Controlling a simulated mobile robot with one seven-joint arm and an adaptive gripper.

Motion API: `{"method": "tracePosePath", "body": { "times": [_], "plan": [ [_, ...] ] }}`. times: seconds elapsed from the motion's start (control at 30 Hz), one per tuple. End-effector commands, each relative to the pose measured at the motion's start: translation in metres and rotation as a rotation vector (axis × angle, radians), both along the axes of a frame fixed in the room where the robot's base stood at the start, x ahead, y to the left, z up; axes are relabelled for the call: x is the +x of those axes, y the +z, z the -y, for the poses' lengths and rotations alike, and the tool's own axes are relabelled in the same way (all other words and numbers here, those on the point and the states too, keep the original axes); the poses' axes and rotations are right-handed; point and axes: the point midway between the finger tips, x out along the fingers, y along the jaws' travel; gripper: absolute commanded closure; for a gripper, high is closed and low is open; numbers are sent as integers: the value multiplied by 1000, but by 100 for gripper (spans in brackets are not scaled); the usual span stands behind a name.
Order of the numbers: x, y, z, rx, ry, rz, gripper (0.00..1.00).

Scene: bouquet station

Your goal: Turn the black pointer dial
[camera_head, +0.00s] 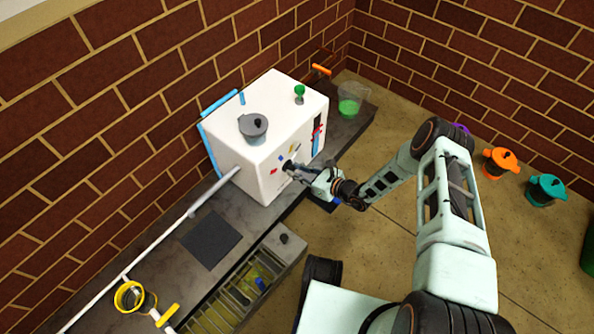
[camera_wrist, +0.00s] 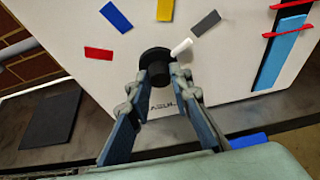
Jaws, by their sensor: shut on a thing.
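The black pointer dial (camera_wrist: 156,58) is a round black knob on the front of a white box (camera_head: 259,171). In the wrist view, colored marks in red (camera_wrist: 98,54), blue (camera_wrist: 116,17), yellow (camera_wrist: 165,10) and grey (camera_wrist: 206,23) fan out above it. A white pointer mark (camera_wrist: 181,48) sits at its upper right, toward the grey mark. My gripper (camera_wrist: 159,82) is shut on the dial, with one finger on each side of the knob. In the head view my gripper (camera_head: 293,169) reaches the box front from the right and mostly hides the dial.
A grey lidded pot (camera_head: 253,127) and a green goblet-like object (camera_head: 299,93) stand on the box. A clear cup with green contents (camera_head: 349,104) is behind it. An open drawer (camera_head: 232,300) is at the lower left. A blue slider strip (camera_wrist: 281,59) with red bars is right of the dial.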

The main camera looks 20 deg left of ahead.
Motion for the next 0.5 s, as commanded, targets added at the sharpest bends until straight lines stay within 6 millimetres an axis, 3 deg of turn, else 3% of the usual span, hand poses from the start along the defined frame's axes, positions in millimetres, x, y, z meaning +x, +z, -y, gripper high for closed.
{"method": "tracePosePath", "body": {
  "times": [0.5],
  "plan": [
    [-3,3,-1,-98,-3,234,100]
  ]
}}
